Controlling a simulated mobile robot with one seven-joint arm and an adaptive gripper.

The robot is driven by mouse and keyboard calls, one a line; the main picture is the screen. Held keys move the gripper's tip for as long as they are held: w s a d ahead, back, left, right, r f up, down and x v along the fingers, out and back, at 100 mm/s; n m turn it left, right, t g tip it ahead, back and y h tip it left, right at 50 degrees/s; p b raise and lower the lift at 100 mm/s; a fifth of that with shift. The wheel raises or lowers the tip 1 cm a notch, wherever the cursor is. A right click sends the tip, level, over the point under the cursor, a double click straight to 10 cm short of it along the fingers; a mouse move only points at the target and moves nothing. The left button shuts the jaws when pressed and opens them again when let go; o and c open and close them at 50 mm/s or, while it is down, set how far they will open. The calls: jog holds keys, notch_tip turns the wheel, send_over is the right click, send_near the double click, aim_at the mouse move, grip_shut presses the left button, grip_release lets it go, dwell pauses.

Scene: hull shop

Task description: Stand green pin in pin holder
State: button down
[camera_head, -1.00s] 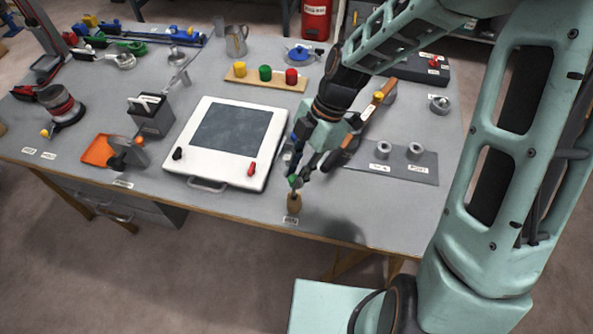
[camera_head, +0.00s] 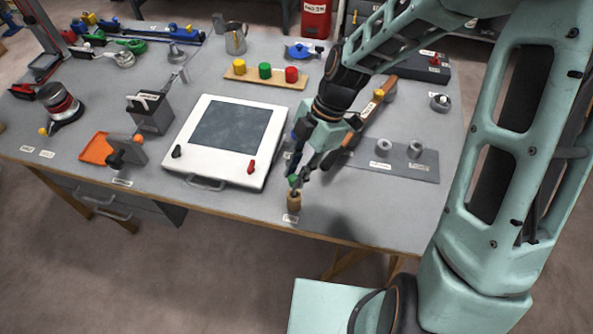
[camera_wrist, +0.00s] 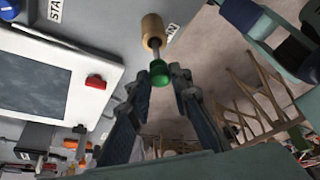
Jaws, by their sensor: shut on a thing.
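The green pin's head (camera_wrist: 159,72) sits between the fingertips of my gripper (camera_wrist: 158,82) in the wrist view, and my gripper is shut on it. A thin metal shank runs from the green head to the wooden pin holder (camera_wrist: 152,31). In the head view the green pin (camera_head: 293,181) is just above the small wooden holder (camera_head: 293,202), near the table's front edge. My gripper (camera_head: 297,176) comes down at a slant from the upper right. I cannot tell how deep the shank reaches into the holder.
A white framed panel (camera_head: 212,177) with black and red knobs lies close on the left. A grey plate (camera_head: 400,172) with two rings lies to the right. A label (camera_head: 291,219) is in front of the holder, by the table edge. Open table lies between holder and plate.

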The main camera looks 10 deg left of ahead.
jog(key=shift+f+b, duration=1.65)
jog(key=shift+f, duration=0.5)
dwell(0.8)
jog(key=shift+f, duration=0.35)
jog(key=shift+f+b, duration=0.1)
jog(key=shift+b, duration=0.2)
jog(key=c, duration=1.3)
grip_release()
jog(key=shift+o, duration=0.2)
jog(key=shift+r, duration=0.2)
jog(key=shift+r+p, duration=3.3)
jog(key=shift+r, duration=0.55)
